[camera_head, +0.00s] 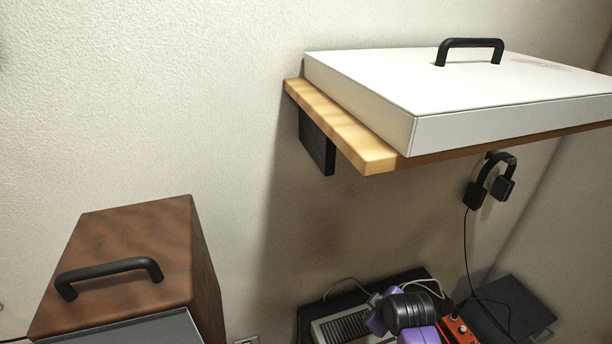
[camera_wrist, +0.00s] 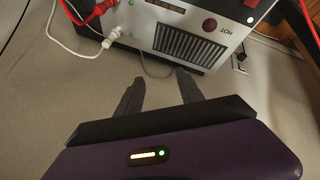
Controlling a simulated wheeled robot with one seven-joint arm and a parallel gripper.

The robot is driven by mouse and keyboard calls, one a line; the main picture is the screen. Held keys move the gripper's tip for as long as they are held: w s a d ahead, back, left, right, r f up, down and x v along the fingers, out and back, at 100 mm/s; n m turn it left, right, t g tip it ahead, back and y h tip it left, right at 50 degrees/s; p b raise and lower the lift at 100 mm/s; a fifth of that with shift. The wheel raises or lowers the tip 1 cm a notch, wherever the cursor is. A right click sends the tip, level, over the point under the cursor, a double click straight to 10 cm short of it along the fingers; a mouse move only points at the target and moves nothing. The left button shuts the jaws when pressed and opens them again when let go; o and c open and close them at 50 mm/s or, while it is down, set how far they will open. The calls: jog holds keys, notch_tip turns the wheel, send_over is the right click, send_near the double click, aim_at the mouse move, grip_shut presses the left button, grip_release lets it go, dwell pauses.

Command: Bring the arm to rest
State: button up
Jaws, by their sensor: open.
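My gripper (camera_wrist: 161,84) shows in the wrist view with its two dark fingers spread apart and nothing between them. Beyond the fingertips is a grey-white device (camera_wrist: 192,35) with a dark grille, a red round knob and the word HOT upside down. The fingers look apart from it. In the head view my purple and black arm (camera_head: 408,312) is low, right of centre, below the shelf and in front of a grilled device (camera_head: 345,326). My fingers cannot be made out there.
A white case (camera_head: 455,85) with a black handle lies on a wooden wall shelf (camera_head: 345,130). Headphones (camera_head: 490,182) hang beneath it. A brown case (camera_head: 140,245) stands lower left. An orange-red box (camera_head: 457,328) is beside my arm. Red (camera_wrist: 98,12) and white (camera_wrist: 112,37) plugs trail cables.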

jog(key=s+r+m+t+b, duration=0.1)
jog(key=s+r, duration=0.4)
jog(key=s, duration=0.9)
jog(key=s+d+r+m+t+b, duration=0.1)
jog(key=s+r+m+t, duration=0.3)
jog(key=s, duration=1.1)
jog(key=s+r+m+t+b, duration=0.2)
jog(key=s+r, duration=0.5)
jog(key=s, duration=0.8)
jog(key=shift+s+d+r+m+t, duration=0.25)
jog(key=shift+m+t, duration=0.45)
jog(key=shift+m, duration=0.4)
